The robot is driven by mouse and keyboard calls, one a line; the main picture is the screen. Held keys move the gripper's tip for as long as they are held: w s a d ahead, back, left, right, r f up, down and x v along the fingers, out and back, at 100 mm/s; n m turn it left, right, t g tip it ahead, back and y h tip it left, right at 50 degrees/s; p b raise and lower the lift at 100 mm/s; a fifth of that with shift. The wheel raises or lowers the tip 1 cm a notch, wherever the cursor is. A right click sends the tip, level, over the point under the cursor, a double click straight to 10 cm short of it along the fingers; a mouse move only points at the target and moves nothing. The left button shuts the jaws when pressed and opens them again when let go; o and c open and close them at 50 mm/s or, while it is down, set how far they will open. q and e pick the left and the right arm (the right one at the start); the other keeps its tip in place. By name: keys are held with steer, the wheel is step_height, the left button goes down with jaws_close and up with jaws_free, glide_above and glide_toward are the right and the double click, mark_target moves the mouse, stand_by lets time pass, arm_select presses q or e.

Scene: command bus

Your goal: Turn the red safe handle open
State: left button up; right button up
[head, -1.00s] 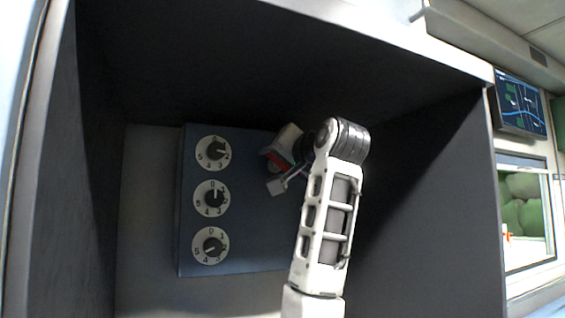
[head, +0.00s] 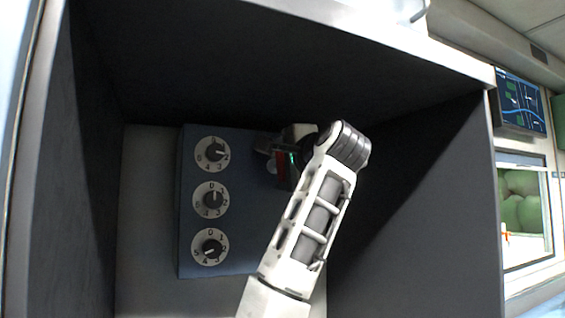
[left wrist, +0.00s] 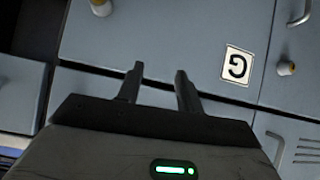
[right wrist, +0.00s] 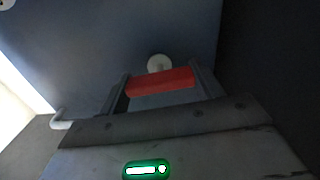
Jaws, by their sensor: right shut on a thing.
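The safe is a blue-grey box (head: 240,235) inside a dark recess, with three numbered dials down its left side. Its red handle (head: 281,170) is at the upper right of its front, partly hidden by my right gripper (head: 280,152). In the right wrist view the red handle (right wrist: 160,83) lies across between the two fingers of my right gripper (right wrist: 163,86), which is shut on it. A round pale knob (right wrist: 159,63) shows just beyond the handle. My left gripper (left wrist: 155,85) is open and empty in the left wrist view, and it is out of the head view.
Dark walls (head: 420,190) enclose the recess at top, left and right. In the left wrist view, grey-blue cabinet fronts with small knobs (left wrist: 286,68) and a label (left wrist: 238,65) are beyond the fingers. A wall screen (head: 521,102) is outside at right.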

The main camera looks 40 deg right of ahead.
arm_select(q)
steer(key=shift+w+r, duration=0.2)
arm_select(e)
steer(key=shift+m, duration=0.6)
steer(key=o, duration=1)
arm_select(q)
steer(key=shift+s, duration=0.1)
steer(key=shift+f, duration=0.1)
arm_select(e)
steer(key=shift+s, duration=0.1)
steer(key=shift+s, duration=0.25)
arm_select(q)
steer(key=b, duration=0.2)
steer(key=d+f+b, duration=0.1)
steer(key=b, duration=0.2)
steer(key=shift+w+f+n+t+h, duration=0.2)
steer(key=shift+f+n+t+h, duration=0.1)
arm_select(e)
steer(key=v, duration=1.5)
steer(key=shift+s, duration=0.15)
